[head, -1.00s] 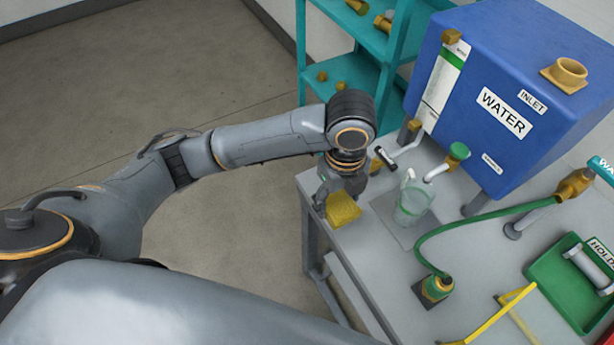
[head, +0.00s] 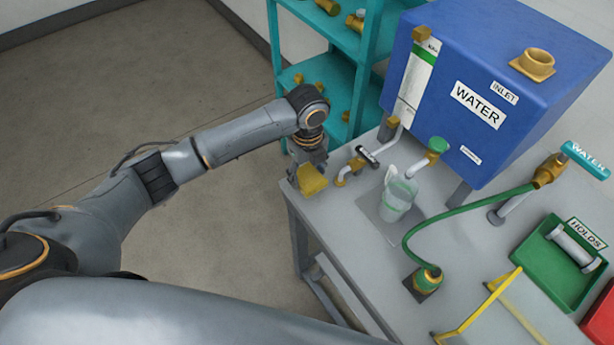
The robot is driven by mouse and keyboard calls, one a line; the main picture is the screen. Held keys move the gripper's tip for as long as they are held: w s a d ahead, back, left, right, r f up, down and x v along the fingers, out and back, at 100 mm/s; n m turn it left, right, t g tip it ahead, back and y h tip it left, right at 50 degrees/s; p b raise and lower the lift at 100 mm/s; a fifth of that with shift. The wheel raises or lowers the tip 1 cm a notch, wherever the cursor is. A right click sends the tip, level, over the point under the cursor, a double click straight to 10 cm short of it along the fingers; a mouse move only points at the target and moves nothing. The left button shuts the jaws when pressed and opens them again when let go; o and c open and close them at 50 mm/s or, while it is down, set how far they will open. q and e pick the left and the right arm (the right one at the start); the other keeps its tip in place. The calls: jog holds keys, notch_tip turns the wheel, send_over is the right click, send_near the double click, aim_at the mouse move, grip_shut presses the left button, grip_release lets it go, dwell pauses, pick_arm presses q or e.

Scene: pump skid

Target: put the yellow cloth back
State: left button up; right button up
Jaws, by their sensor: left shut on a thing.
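The yellow cloth (head: 312,181) is at the left back corner of the grey bench, below my left gripper (head: 308,164). My left gripper points down and is shut on the cloth. The cloth looks like a small folded pad. I cannot tell whether it touches the bench top. My right gripper is not in the head view.
A clear jug (head: 398,200) stands right of the cloth, under taps on the blue water tank (head: 478,85). A green hose (head: 450,219), a yellow frame (head: 480,308) and a green tray (head: 556,270) lie further right. A teal shelf (head: 357,75) stands behind.

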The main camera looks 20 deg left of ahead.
aim_at(307, 173)
pick_arm(q)
jog(key=shift+w+a+f, duration=0.1)
jog(key=shift+w+f, duration=0.05)
jog(key=shift+f, duration=0.1)
notch_tip(307, 173, down, 3)
jog(key=shift+w+a+f, duration=0.1)
jog(key=shift+w, duration=0.05)
jog(key=shift+f, duration=0.1)
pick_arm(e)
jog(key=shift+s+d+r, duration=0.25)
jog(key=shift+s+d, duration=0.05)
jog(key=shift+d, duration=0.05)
pick_arm(q)
jog(key=shift+f, duration=0.2)
jog(key=o, duration=1.1)
notch_tip(307, 173, up, 12)
jog(key=shift+r+b, duration=0.25)
jog(key=shift+b, duration=0.35)
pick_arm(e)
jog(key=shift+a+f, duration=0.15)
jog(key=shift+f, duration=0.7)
